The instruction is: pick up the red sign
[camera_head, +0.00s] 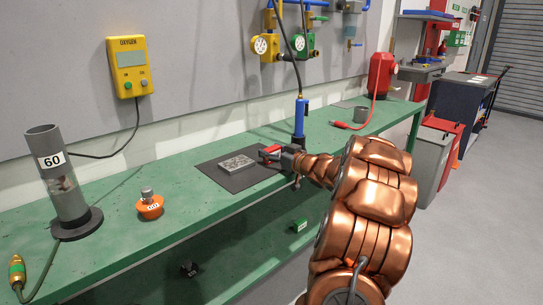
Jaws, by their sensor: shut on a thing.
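My gripper (275,155) is at the end of my copper-coloured arm, over the right part of a dark mat on the green bench. It is shut on a small red piece, the red sign (270,149), which shows at the fingertips. The sign is small in this view and its face cannot be read. Part of it is hidden by the gripper. I cannot tell whether it touches the mat or is just above it.
A grey plate (237,163) lies on the dark mat (219,176) beside the gripper. A blue cylinder (300,118) stands close behind. An orange weight (150,207) and grey tube (63,184) stand left. A green block (299,225) is on the lower shelf.

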